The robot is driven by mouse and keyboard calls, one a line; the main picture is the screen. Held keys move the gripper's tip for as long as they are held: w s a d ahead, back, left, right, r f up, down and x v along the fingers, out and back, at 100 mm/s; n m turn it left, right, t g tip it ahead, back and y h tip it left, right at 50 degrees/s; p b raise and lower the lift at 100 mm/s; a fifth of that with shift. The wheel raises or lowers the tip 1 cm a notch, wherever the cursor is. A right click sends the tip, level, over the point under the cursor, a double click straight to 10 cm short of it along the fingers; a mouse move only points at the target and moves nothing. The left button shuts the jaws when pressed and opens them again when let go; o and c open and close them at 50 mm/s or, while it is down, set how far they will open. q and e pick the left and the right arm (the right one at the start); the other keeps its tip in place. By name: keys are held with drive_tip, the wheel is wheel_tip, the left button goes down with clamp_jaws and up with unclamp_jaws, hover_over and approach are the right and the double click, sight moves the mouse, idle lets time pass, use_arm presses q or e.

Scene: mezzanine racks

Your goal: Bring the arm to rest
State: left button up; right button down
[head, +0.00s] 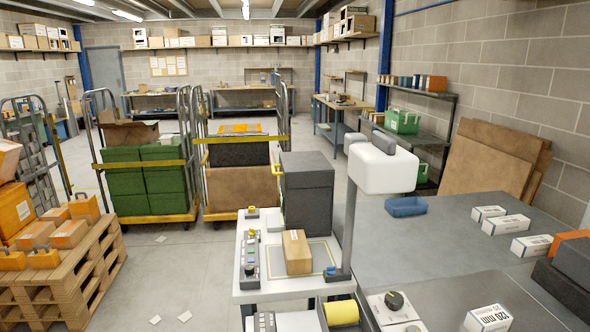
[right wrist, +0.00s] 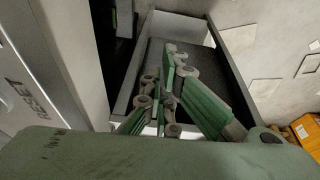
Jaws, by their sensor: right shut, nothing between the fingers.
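My right gripper (right wrist: 170,75) shows in the right wrist view, with grey knuckles and green pads. Its fingers are shut with nothing between them. It is over or in front of a grey open tray or bin (right wrist: 211,35) with a dark inside; I cannot tell how far apart they are. The right arm itself does not show in the head view. My left gripper is in neither view.
A grey panel marked RESET (right wrist: 25,90) stands close at the left in the wrist view. The head view shows a white bench (head: 250,297) with a cardboard box (head: 297,252), a display on a post (head: 382,168), a grey table (head: 440,235) and a loaded pallet (head: 85,265).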

drive_tip(key=s+f+g+b, duration=0.1)
drive_tip(key=s+f, duration=0.2)
drive_tip(key=f, duration=2)
use_arm(q)
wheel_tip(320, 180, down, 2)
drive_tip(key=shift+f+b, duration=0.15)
drive_tip(key=shift+b, duration=0.45)
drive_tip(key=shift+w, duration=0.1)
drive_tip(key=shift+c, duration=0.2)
use_arm(e)
drive_tip(key=s+d+f+g, duration=0.1)
drive_tip(key=s+d+f, duration=0.2)
drive_tip(key=s+f, duration=1.3)
drive_tip(key=shift+s, duration=0.45)
